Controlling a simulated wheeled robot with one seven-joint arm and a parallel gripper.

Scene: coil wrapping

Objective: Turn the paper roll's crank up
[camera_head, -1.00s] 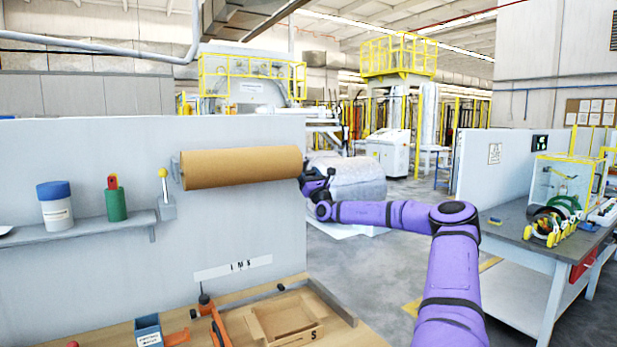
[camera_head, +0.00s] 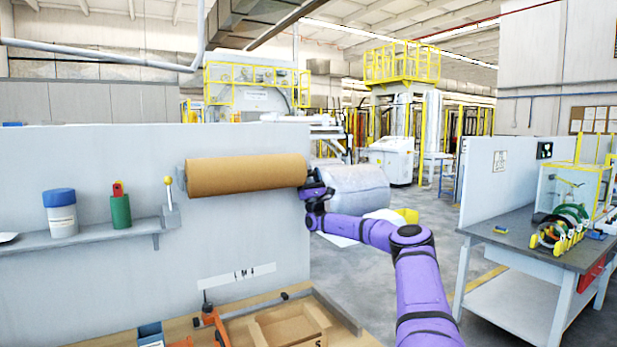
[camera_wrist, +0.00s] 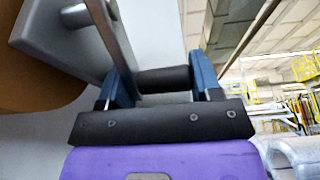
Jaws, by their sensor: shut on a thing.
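The brown paper roll (camera_head: 247,174) is mounted level on the grey wall panel in the head view. Its brown end also shows at the left of the wrist view (camera_wrist: 40,75). My gripper (camera_head: 313,189) is at the roll's right end. In the wrist view its two blue fingers (camera_wrist: 165,82) stand on either side of the dark cylindrical crank handle (camera_wrist: 163,79) and are shut on it. A grey crank arm (camera_wrist: 112,45) runs up from the handle. In the head view the crank is mostly hidden by my gripper.
A shelf (camera_head: 90,238) on the panel holds a blue-lidded jar (camera_head: 61,213) and a green container (camera_head: 120,211). A yellow-knobbed lever (camera_head: 169,190) stands at the roll's left end. Below is a workbench with a wooden tray (camera_head: 285,330).

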